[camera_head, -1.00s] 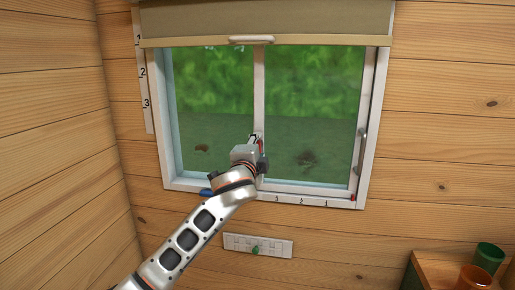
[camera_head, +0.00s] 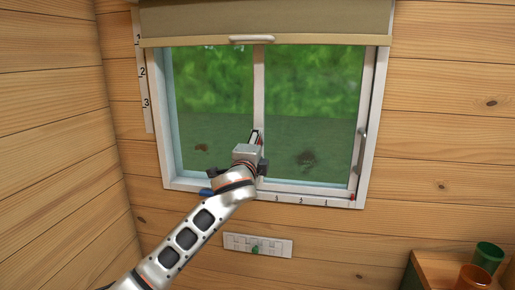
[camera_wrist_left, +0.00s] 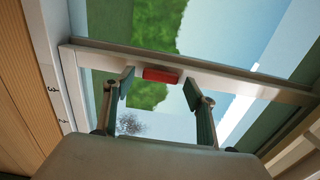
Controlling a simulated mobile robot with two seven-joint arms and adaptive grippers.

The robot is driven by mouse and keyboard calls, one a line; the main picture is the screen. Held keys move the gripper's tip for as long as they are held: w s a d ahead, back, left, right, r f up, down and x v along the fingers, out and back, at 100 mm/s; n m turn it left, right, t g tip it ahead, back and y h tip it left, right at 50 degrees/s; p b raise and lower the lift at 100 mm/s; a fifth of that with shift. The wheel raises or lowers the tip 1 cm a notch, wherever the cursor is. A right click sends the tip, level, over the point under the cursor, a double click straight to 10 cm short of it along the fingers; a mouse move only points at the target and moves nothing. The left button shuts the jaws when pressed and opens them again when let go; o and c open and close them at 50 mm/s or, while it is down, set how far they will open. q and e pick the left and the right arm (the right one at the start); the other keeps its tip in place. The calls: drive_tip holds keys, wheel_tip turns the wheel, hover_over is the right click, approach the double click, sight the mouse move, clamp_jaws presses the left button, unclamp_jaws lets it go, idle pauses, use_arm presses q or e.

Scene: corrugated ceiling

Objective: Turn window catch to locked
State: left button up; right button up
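The window catch is a small red block (camera_wrist_left: 161,75) on the pale centre bar (camera_wrist_left: 220,77) of the window, as the left wrist view shows. In that view my left gripper (camera_wrist_left: 158,88) is open, with one finger on each side of the red block and a gap beside it at both sides. In the head view my left gripper (camera_head: 254,138) is in front of the lower part of the centre bar (camera_head: 259,90). It hides most or all of the catch there. My right gripper is in neither view.
A blind (camera_head: 200,22) hangs over the window top. A handle (camera_head: 363,147) is on the right frame. A slotted panel with a green knob (camera_head: 255,251) is below the sill. Green (camera_head: 488,257) and orange (camera_head: 474,278) cups stand on a wooden shelf at lower right.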

use_arm(q)
drive_tip(key=s+a, duration=0.2)
drive_tip(key=s, duration=0.9)
drive_tip(key=shift+s+a, duration=0.2)
drive_tip(key=shift+s, duration=0.2)
